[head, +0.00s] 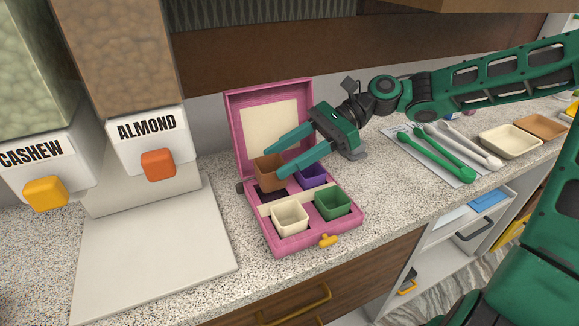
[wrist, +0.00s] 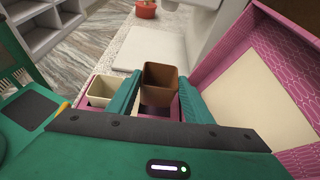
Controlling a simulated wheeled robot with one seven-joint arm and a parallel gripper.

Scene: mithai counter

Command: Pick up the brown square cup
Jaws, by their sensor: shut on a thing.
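The brown square cup (head: 269,174) is between the fingers of my gripper (head: 272,157) over the back left compartment of the pink box (head: 312,245). In the wrist view the brown cup (wrist: 160,84) shows upright between the two green fingertips (wrist: 158,96), with a dark compartment visible below it. My gripper is shut on the cup. It comes in from the right, above the box. A purple cup (head: 312,176), a cream cup (head: 290,217) and a green cup (head: 333,204) sit in the other compartments. My gripper partly hides the purple cup.
The box's open lid (head: 232,125) stands upright behind the cups. Left are the almond dispenser (head: 147,128) and cashew dispenser (head: 38,165), with a white board (head: 150,245) in front. Right are tongs on a mat (head: 430,155) and a cream tray (head: 510,143).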

